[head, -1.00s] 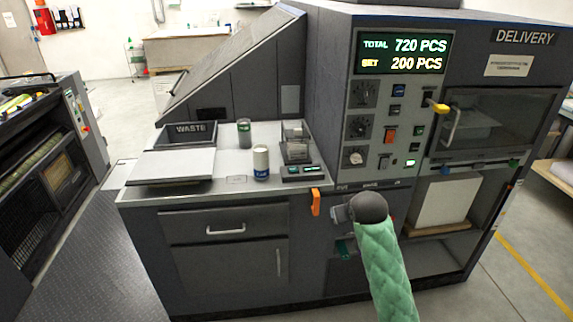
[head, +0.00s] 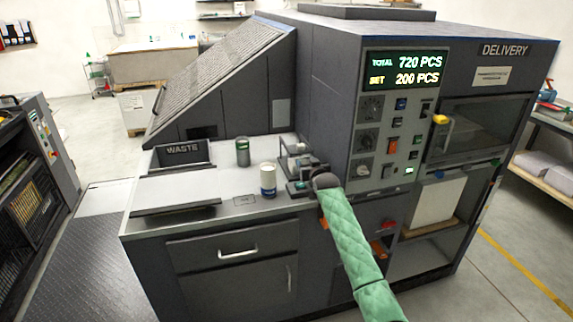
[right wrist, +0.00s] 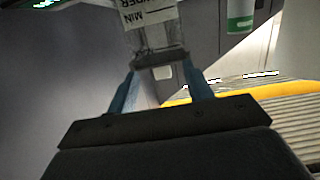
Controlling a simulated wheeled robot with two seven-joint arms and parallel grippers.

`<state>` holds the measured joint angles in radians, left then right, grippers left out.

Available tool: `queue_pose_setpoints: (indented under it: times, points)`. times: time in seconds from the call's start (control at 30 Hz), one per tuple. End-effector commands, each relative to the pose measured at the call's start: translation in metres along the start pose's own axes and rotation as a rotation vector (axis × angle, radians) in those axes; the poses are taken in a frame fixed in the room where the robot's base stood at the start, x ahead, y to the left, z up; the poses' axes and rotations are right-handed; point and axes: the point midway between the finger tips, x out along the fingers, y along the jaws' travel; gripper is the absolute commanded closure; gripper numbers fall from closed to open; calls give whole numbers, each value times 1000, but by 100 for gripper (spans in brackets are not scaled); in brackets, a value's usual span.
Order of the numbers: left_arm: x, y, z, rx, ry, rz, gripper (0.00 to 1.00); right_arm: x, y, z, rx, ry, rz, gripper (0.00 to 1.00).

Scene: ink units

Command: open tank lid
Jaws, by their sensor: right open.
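A small clear tank (head: 291,149) with grey parts stands at the back right of the grey counter, partly hidden by my right arm. In the right wrist view the clear tank (right wrist: 158,38) has a pale label, and a dark strip (right wrist: 162,60) crosses its near end. I cannot tell whether this strip is the lid. My right gripper (right wrist: 160,78) is open, its two blue fingers apart on either side below the dark strip. In the head view my right gripper (head: 298,186) is low over the counter, in front of the tank. My left gripper is not in view.
A white-and-blue can (head: 268,181) and a green-and-grey can (head: 242,152) stand left of the tank. A waste bin (head: 183,151) is farther left. The control panel (head: 388,135) rises just right of my gripper.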

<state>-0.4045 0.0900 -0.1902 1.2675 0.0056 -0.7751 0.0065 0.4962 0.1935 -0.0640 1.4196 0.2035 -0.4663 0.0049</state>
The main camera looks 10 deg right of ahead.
Motion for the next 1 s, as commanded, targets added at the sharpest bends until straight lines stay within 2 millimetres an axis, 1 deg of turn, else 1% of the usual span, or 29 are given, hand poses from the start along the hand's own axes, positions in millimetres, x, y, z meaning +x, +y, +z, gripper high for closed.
queue_pose_setpoints:
  times: [0.03,0.1,0.2,0.3,0.47,0.7,0.8,1.0]
  points:
    - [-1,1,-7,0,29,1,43,-1,0,-9,2,39,-1,49]
    - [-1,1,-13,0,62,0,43,-1,0,-17,4,84,-2,49]
    - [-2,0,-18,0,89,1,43,-2,0,-24,4,121,-3,49]
    - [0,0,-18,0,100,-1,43,2,-1,-29,4,134,-3,49]
    - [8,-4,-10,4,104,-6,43,17,-1,-33,3,132,-3,49]
    - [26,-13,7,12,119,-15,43,50,-1,-37,4,131,-3,49]
    - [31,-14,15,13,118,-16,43,60,-1,-37,4,130,-3,49]
    - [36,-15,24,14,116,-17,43,73,-1,-37,3,130,-3,49]
